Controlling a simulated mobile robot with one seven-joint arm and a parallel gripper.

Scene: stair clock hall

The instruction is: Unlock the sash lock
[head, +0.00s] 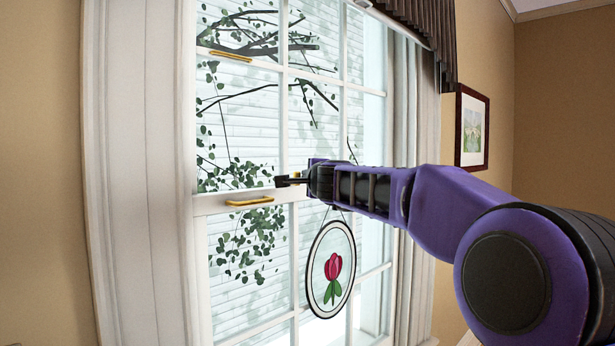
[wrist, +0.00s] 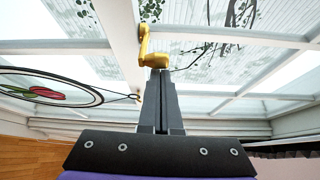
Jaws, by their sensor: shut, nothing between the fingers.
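The sash lock (wrist: 144,42) is a gold metal fitting with a bent lever on the white meeting rail of the window. In the wrist view it sits straight ahead of my fingertips. My gripper (wrist: 160,74) is shut and empty, its tips right at the near end of the lock; I cannot tell whether they touch it. In the head view my gripper (head: 279,181) is in front of the meeting rail (head: 222,204), and only a small bit of gold shows behind it, so most of the lock is hidden.
A gold pull handle (head: 250,201) is on the lower sash, and another (head: 230,56) is higher up. A round tulip ornament (head: 331,268) hangs below my gripper, close to the glass. A dark pleated valance (head: 425,25) and framed picture (head: 471,127) are at right.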

